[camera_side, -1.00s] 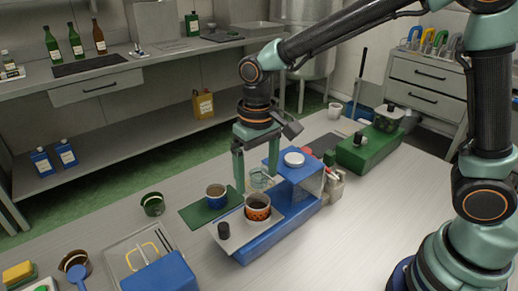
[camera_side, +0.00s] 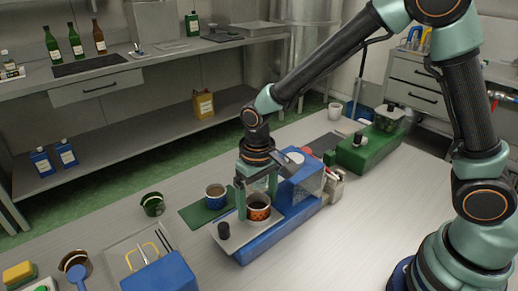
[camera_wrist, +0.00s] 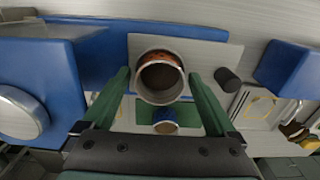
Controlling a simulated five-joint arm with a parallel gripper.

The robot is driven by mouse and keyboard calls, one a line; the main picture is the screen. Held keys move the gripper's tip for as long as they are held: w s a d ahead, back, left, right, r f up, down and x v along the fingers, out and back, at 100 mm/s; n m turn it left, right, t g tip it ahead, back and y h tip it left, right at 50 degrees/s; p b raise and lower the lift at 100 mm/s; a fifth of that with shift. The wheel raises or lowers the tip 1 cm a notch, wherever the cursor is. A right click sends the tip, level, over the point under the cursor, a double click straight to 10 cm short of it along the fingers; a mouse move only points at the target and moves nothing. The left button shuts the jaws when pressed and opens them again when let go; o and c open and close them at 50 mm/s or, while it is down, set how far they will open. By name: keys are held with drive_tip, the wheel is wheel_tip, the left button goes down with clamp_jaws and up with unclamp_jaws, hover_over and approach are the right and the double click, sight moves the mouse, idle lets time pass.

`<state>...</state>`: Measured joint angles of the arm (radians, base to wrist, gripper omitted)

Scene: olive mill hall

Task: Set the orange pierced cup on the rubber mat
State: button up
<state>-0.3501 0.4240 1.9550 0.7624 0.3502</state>
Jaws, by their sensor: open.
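The orange pierced cup (camera_side: 259,212) stands upright on the metal plate (camera_side: 232,238) of a blue machine. In the wrist view the cup (camera_wrist: 160,80) is dark inside, with orange showing on its far side. My gripper (camera_side: 257,203) is lowered over it, open, with one finger on either side. In the wrist view the fingertips (camera_wrist: 159,76) flank the cup, with small gaps visible. A green mat (camera_side: 193,216) lies behind the plate with a blue cup (camera_side: 215,198) on it. A dark mat (camera_side: 326,143) lies farther back. I cannot tell which is rubber.
A black knob (camera_side: 223,230) stands on the plate left of the cup. The blue machine's tall body (camera_side: 297,190) rises close to my gripper's right. A green machine (camera_side: 370,150) is beyond. A green cup (camera_side: 152,206) and a tray (camera_side: 118,252) are at left.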

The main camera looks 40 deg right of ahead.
drive_tip(key=c, duration=0.9)
drive_tip(key=shift+r, duration=0.15)
drive_tip(key=shift+r, duration=3.2)
